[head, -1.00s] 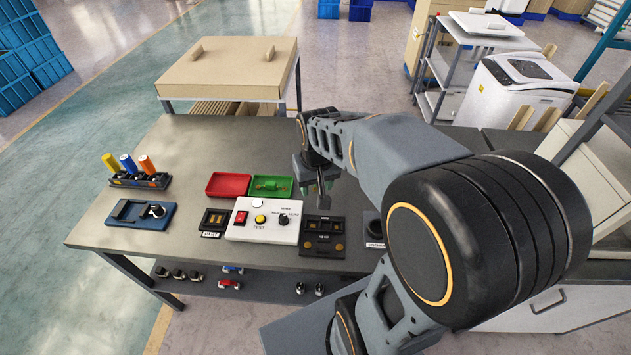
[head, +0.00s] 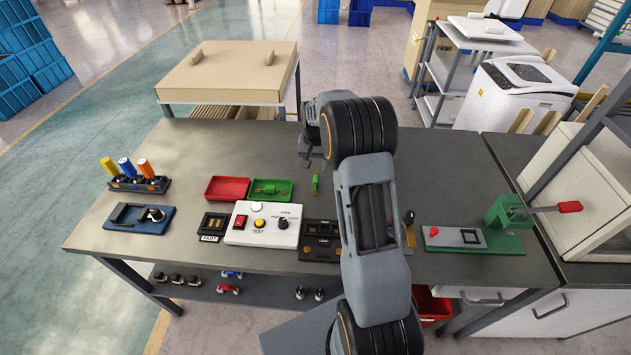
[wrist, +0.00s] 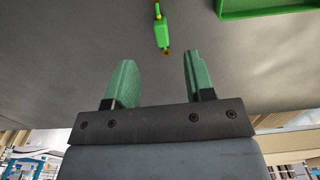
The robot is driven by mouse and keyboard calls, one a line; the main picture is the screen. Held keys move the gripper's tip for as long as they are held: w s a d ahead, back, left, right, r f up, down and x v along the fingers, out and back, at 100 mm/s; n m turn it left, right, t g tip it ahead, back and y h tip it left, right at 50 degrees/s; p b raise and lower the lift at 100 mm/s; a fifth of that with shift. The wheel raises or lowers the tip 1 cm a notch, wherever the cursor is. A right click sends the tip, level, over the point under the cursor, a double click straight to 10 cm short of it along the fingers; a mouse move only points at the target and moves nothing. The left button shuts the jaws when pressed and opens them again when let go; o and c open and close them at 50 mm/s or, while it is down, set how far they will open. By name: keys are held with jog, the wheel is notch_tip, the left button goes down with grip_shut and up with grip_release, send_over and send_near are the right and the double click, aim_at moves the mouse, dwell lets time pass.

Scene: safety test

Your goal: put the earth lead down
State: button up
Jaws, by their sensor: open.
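The earth lead (head: 315,184) is a small green piece that lies on the grey tabletop, just right of the green tray (head: 287,184). In the wrist view the lead (wrist: 162,33) shows a green body with a yellow end and a copper-coloured tip, apart from my fingers. My gripper (head: 312,156) is above the table, behind the lead in the head view. Its two green fingers (wrist: 157,82) are spread, with nothing between them.
A red tray (head: 228,180) stands beside the green tray, which holds small parts. A white test box (head: 240,237) and dark fixtures (head: 322,231) are in front. A green lever press (head: 505,212) stands at right. The tabletop behind the trays is clear.

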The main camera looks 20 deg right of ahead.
aim_at(315, 182)
jog(key=shift+s+a+f+p, duration=0.1)
jog(key=shift+f+p, duration=0.35)
jog(key=shift+f, duration=1.75)
jog(key=shift+s+f+p, duration=0.1)
jog(key=shift+f+p, duration=0.3)
jog(key=shift+f, duration=1.75)
jog(key=shift+c, duration=0.4)
grip_shut()
